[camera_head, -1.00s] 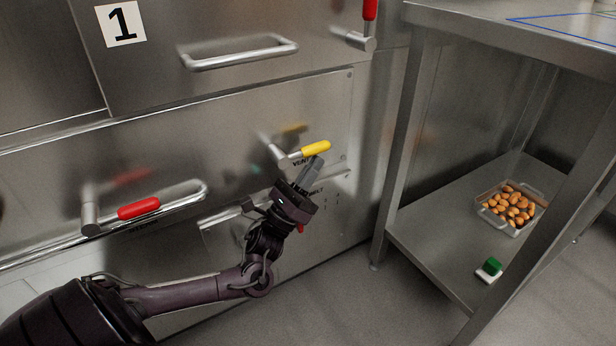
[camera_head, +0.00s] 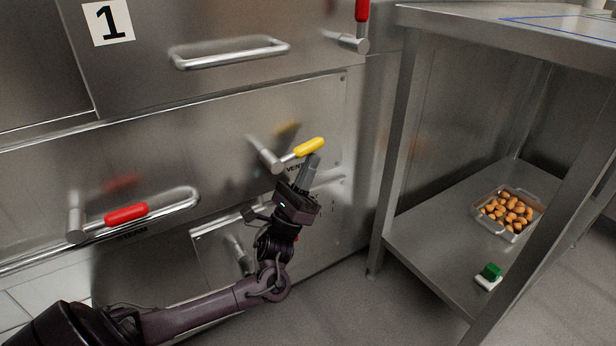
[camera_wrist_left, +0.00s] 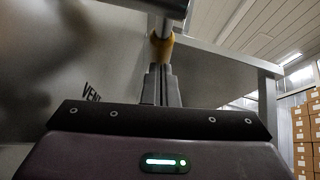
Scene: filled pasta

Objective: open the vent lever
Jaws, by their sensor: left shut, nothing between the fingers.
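The vent lever has a yellow grip (camera_head: 309,147) on a metal arm with a round pivot post, mounted on the steel oven front above a "VENT" label. The lever points right and slightly up. My left gripper (camera_head: 313,158) is shut and empty, its fingers pointing up just under the yellow grip. In the left wrist view the fingertips (camera_wrist_left: 161,72) are right below the yellow grip (camera_wrist_left: 162,48), seemingly touching or almost touching it. The label is partly hidden by the gripper. My right gripper is not in view.
A red-gripped lever (camera_head: 126,214) is at the lower left, and another red grip (camera_head: 362,10) is at the top. A bar handle (camera_head: 230,52) is above. A steel table (camera_head: 400,130) stands right, with a tray of brown pieces (camera_head: 507,213) and a green-and-white block (camera_head: 490,274) on its lower shelf.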

